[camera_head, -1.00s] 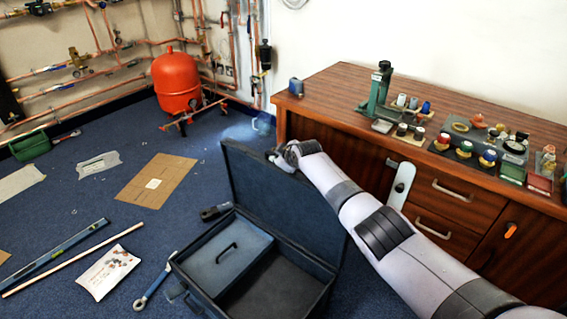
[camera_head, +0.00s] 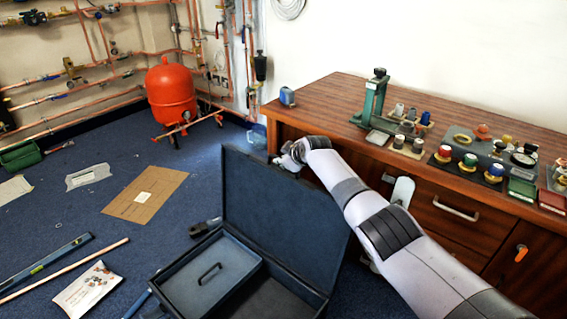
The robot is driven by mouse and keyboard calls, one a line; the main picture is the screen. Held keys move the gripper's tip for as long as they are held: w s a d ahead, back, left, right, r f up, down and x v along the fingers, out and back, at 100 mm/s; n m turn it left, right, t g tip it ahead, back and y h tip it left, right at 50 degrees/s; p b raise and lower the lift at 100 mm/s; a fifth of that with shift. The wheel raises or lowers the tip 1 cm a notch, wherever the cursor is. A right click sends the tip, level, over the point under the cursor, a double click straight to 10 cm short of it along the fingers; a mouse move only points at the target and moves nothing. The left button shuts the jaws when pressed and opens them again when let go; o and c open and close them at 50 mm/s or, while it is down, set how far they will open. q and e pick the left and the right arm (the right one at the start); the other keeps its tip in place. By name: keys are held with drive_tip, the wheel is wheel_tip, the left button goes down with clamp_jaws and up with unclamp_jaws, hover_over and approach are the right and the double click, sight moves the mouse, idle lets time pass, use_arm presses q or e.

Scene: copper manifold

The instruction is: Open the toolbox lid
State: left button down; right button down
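The dark blue toolbox (camera_head: 172,291) stands on the carpet at the bottom middle, its lid (camera_head: 280,215) raised and leaning back past upright. Inside, a tray (camera_head: 203,287) with a handle fills the left part, and the right part looks empty. My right arm comes in from the lower right behind the lid. My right gripper (camera_head: 285,161) is at the lid's upper edge, near its top middle; its fingers are small and partly hidden, so I cannot tell whether they are open or touching it. My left gripper is out of view.
A wooden cabinet (camera_head: 330,92) with drawers stands close behind my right arm, its top holding a green press (camera_head: 376,100) and several fittings. A red tank (camera_head: 171,94) stands by the pipes. Cardboard (camera_head: 143,197), a level (camera_head: 45,262) and a rod lie on the carpet at left.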

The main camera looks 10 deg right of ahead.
idle(0.3)
drive_tip(key=c, duration=1.7)
unclamp_jaws()
drive_tip(key=shift+f, duration=0.15)
drive_tip(key=shift+o, duration=0.2)
drive_tip(key=shift+s+d+r, duration=0.2)
drive_tip(key=shift+s+r, duration=0.15)
drive_tip(key=shift+r, duration=0.1)
drive_tip(key=v, duration=1.1)
drive_tip(key=shift+a, duration=0.1)
